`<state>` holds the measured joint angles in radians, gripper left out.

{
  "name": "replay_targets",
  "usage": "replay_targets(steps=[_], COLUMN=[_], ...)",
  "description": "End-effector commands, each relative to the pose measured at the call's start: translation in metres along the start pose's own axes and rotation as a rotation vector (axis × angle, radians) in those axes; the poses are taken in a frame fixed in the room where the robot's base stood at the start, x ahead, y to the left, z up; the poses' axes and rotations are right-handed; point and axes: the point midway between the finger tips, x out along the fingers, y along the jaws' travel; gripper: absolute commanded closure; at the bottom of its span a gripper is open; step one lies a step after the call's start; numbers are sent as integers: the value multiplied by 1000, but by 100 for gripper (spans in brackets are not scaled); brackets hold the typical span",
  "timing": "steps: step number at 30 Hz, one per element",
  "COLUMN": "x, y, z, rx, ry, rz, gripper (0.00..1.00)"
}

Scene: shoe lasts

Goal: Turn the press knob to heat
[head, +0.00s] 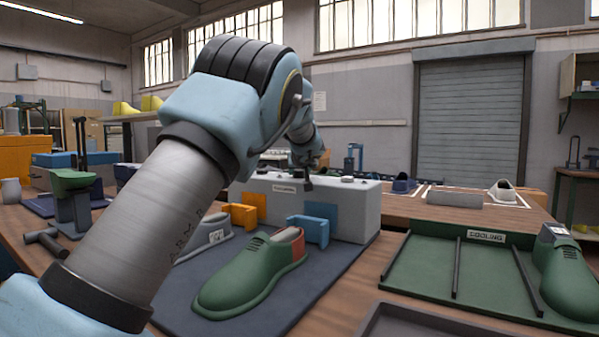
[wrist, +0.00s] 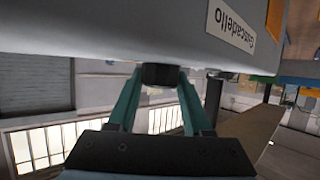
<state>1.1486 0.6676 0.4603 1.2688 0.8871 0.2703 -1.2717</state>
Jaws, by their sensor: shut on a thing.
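The press (head: 351,212) is a pale grey box at the back of a dark mat, with an unreadable label on its front and dark knobs along its top. My gripper (wrist: 160,80) shows in the wrist view with teal fingers closed on the sides of a dark press knob (wrist: 160,74). The press body (wrist: 100,30) fills the top of that view, which looks upside down, with a "Guscadello" label. In the head view my arm reaches over the mat to the press top, and the gripper there is small and dark. The knob's pointer and any heat mark cannot be made out.
A green shoe (head: 247,281) with a red heel lies before the press, near orange (head: 247,214) and blue (head: 316,224) brackets. A grey shoe (head: 205,238) is partly behind my arm. A green cooling rack (head: 425,278) stands right, holding another green shoe (head: 566,277).

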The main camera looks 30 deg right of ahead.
Motion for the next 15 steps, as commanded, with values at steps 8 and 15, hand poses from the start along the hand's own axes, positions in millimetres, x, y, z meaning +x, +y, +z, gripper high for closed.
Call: replay_targets(steps=[8,15], x=[0,-1], y=[0,-2], z=[0,-2], rx=[8,46], ry=[-1,-1], rz=[20,116], gripper=[100,100])
